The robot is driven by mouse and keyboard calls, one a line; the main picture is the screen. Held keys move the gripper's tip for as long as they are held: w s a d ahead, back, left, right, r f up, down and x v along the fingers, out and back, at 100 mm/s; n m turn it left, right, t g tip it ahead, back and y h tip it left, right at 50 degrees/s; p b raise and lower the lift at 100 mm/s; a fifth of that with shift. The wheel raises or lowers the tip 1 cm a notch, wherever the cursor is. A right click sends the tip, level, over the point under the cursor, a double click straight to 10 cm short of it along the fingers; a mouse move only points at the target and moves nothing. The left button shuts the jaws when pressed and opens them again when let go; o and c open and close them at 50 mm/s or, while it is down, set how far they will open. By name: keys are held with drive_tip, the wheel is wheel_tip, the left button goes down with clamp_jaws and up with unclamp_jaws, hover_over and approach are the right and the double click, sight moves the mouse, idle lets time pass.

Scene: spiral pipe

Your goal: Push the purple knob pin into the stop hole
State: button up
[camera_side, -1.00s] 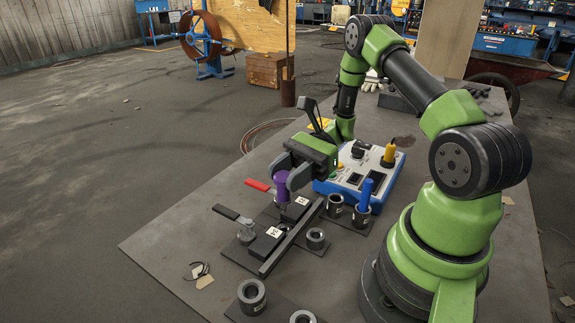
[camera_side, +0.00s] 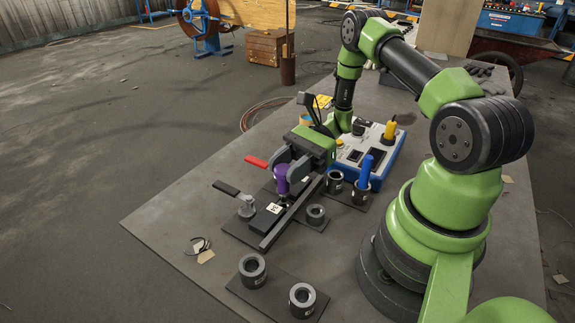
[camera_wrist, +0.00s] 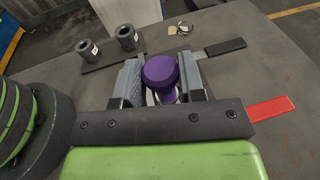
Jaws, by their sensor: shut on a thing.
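The purple knob pin (camera_side: 282,180) stands upright at the fixture with the black block (camera_side: 267,218) and the long bar (camera_side: 290,212). My gripper (camera_side: 287,172) is shut on the purple knob pin from the far side. In the wrist view the round purple head (camera_wrist: 160,72) sits between the two grey fingers (camera_wrist: 160,82). The pin's lower end and the stop hole are hidden, so I cannot tell how far the pin is in.
A red-handled clamp (camera_side: 257,162) and a black-handled clamp (camera_side: 240,200) stand left of the fixture. A blue pin (camera_side: 364,170) stands in a holder at the right. A blue-white control box (camera_side: 372,150) is behind. Two dark collars (camera_side: 252,270) (camera_side: 302,298) sit in front.

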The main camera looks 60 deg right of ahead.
drive_tip(key=shift+f, duration=1.9)
drive_tip(key=o, duration=1.1)
drive_tip(key=v, duration=0.3)
drive_tip(key=shift+d+r, duration=0.1)
drive_tip(key=shift+d, duration=0.1)
drive_tip(key=s+a+r+n+g+h, duration=0.25)
drive_tip(key=r+n+h, duration=0.2)
drive_tip(key=r, duration=0.45)
drive_tip(key=s+a+r+n+g+h, duration=0.1)
drive_tip(key=a+r+n+h, duration=0.35)
drive_tip(key=r, duration=0.55)
drive_tip(key=s+r+n+t+h, duration=0.1)
drive_tip(key=s+r+n+t, duration=0.1)
drive_tip(key=s+a+r+n+t+h, duration=0.1)
drive_tip(key=s+r+n+t+h, duration=0.1)
drive_tip(key=s+r+t, duration=0.1)
drive_tip(key=s+a+r+n+t+h, duration=0.1)
drive_tip(key=s+r+n+t+h, duration=0.1)
drive_tip(key=n, duration=0.1)
drive_tip(key=shift+s+r+t, duration=0.35)
drive_tip(key=shift+r, duration=0.05)
